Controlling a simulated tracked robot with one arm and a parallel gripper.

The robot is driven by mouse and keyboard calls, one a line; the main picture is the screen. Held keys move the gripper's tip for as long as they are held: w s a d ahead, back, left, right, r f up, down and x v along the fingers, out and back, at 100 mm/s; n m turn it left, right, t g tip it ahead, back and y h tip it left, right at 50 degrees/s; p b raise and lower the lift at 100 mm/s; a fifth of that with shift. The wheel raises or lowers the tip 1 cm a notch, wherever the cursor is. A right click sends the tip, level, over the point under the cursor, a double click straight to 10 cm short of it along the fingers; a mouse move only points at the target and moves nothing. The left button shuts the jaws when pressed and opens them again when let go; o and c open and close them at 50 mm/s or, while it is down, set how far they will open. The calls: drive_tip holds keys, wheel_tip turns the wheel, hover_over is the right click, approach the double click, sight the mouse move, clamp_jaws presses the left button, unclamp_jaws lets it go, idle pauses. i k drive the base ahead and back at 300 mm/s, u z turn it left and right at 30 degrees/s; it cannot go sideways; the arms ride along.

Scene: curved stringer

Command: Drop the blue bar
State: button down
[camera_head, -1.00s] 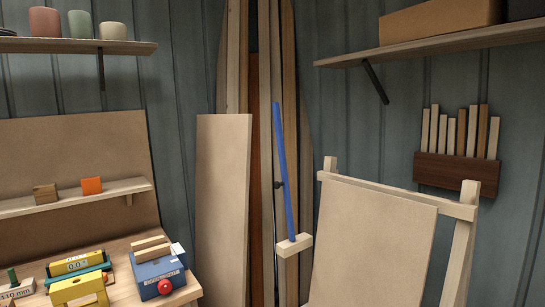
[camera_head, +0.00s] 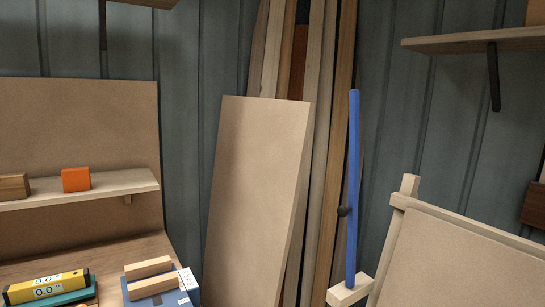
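The blue bar (camera_head: 353,185) stands almost upright right of the middle of the view. Its lower end meets a small pale wooden block (camera_head: 349,291) near the bottom edge. A small dark knob (camera_head: 343,211) sits at the bar's left side, about halfway down; I cannot tell whether it is fixed to the bar. My gripper is not in view, so its distance to the bar does not show.
A tan board (camera_head: 257,190) and tall planks (camera_head: 321,120) lean on the wall left of the bar. A framed panel (camera_head: 450,265) stands at the lower right. A workbench (camera_head: 95,258) is at lower left, with a shelf (camera_head: 95,192) above it. Another shelf (camera_head: 470,42) is at upper right.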

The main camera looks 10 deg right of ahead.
sight(343, 211)
drive_tip(key=u, duration=0.05)
drive_tip(key=i, duration=1.65)
drive_tip(key=z, duration=0.1)
